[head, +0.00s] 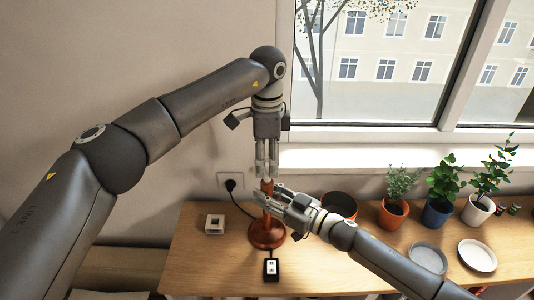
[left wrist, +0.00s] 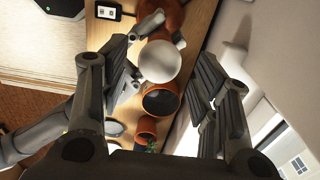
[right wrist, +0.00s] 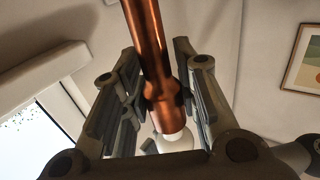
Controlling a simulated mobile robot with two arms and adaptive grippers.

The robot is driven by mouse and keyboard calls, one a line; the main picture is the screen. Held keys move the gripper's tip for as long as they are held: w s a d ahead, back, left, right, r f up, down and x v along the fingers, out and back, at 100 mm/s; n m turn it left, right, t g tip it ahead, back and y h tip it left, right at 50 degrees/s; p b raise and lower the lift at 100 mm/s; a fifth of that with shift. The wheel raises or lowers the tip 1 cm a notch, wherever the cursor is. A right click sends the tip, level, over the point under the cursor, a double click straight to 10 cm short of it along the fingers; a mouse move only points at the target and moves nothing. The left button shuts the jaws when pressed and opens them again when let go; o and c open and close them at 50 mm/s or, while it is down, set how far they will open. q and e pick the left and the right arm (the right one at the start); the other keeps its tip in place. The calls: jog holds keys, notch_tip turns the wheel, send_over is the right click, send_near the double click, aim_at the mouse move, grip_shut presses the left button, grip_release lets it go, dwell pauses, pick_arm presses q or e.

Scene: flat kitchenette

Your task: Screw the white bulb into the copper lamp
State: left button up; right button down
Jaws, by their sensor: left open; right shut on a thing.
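The copper lamp (head: 266,236) stands upright on the table. My right gripper (head: 263,197) is shut on its neck from the right; in the right wrist view the copper stem (right wrist: 147,40) runs between the fingers to a wider socket (right wrist: 166,115). The white bulb (right wrist: 175,143) is at the socket's mouth; how deep it sits is hidden. My left gripper (head: 267,172) points straight down above the lamp, open. In the left wrist view the round white bulb (left wrist: 160,62) lies between its spread fingers, in line with the lamp. In the head view the bulb is largely hidden by the fingers.
A black switch box (head: 271,268) lies in front of the lamp, and a small white box (head: 215,224) is to its left. A round dark-inside pot (head: 340,204), potted plants (head: 393,212) and white plates (head: 477,255) occupy the right. The window is behind.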

aim_at(267, 179)
pick_arm(q)
notch_tip(267, 179, down, 7)
jog(key=shift+r, duration=0.15)
dwell(0.4)
jog(key=c, duration=1.2)
